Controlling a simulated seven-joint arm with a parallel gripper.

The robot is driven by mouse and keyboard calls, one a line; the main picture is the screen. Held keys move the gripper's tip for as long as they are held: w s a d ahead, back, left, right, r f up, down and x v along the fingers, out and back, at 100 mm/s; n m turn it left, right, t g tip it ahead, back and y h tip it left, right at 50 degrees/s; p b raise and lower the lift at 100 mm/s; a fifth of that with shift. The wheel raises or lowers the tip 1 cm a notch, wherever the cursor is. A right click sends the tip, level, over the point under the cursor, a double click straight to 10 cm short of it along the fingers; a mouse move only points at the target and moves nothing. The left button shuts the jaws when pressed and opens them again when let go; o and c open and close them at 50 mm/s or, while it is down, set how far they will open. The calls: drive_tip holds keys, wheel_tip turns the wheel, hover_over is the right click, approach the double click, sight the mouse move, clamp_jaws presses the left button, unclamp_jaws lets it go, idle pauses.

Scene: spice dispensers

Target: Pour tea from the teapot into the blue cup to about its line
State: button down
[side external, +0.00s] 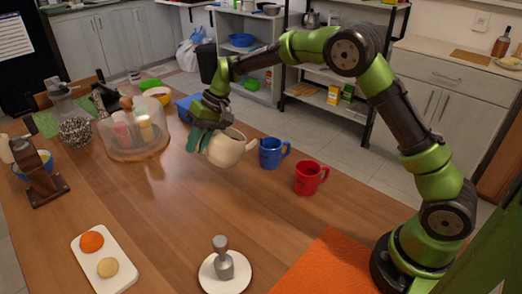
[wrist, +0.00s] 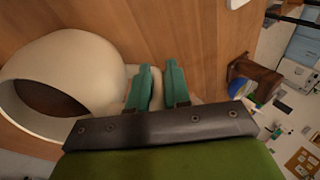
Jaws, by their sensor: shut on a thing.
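The cream teapot (side external: 228,150) is held up beside the blue cup (side external: 270,155), on its left, tilted with its spout side toward the cup. My gripper (side external: 197,139) is shut on the teapot's handle. In the wrist view the teapot (wrist: 95,75) shows its wide dark opening, and the teal fingers of my gripper (wrist: 160,80) close on a cream handle part. The blue cup stands upright on the table, its handle to the right. No line on the cup, no tea and no stream can be made out.
A red mug (side external: 309,178) stands close to the right of the blue cup. A clear dome (side external: 137,145) covers items at the left. A white saucer (side external: 225,284), a white board (side external: 92,262) and an orange mat (side external: 325,262) lie nearer the front. The middle table is clear.

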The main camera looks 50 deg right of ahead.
drive_tip(key=shift+s+d+r+y, duration=0.3)
drive_tip(key=shift+d+r+y, duration=0.3)
drive_tip(key=shift+d+r, duration=0.3)
idle(1.4)
drive_tip(key=shift+a, duration=0.1)
